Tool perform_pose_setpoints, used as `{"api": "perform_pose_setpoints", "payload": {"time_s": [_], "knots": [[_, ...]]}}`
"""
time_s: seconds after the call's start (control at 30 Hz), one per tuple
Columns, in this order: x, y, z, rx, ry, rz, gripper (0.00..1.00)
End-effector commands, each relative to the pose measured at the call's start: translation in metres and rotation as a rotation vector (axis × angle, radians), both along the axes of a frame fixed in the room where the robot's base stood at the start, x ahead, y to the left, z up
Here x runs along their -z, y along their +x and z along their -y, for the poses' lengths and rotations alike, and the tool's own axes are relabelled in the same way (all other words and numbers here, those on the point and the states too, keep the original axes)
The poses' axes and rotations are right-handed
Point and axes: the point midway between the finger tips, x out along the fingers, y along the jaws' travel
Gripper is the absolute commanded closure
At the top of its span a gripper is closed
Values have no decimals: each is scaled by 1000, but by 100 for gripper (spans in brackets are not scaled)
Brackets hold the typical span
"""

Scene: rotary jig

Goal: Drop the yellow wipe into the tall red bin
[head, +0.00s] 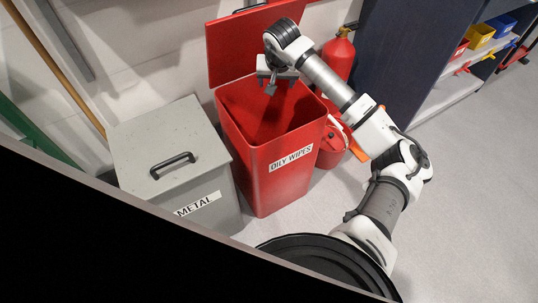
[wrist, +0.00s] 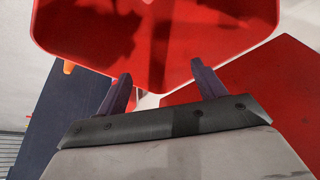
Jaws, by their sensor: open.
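The tall red bin (head: 262,185), labelled OILY WIPES, stands on the floor in the middle of the head view. Its red lid (head: 236,50) is raised at the back. My gripper (head: 271,88) is over the bin's opening, near the raised lid. In the wrist view the two dark fingers of my gripper (wrist: 161,72) are apart with nothing held between them. The bin's red inside (wrist: 150,40) fills the top of that view. I see no yellow wipe in either view. The bottom of the bin is not clearly visible.
A grey bin (head: 168,140) labelled METAL, lid shut, stands left of the red bin. A red extinguisher (head: 339,58) and a red can (head: 332,150) are behind and to the right. Shelves with coloured bins (head: 480,36) stand at far right. The floor (head: 470,190) on the right is clear.

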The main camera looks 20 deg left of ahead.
Motion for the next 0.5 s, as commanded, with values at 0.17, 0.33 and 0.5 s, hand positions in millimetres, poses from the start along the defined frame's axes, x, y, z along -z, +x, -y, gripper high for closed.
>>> {"api": "perform_pose_setpoints", "payload": {"time_s": [0.17,0.33,0.5], "knots": [[-18,-5,3,0,0,4,31],[-53,-18,10,0,-2,6,31],[-88,-31,17,1,-2,6,31]]}}
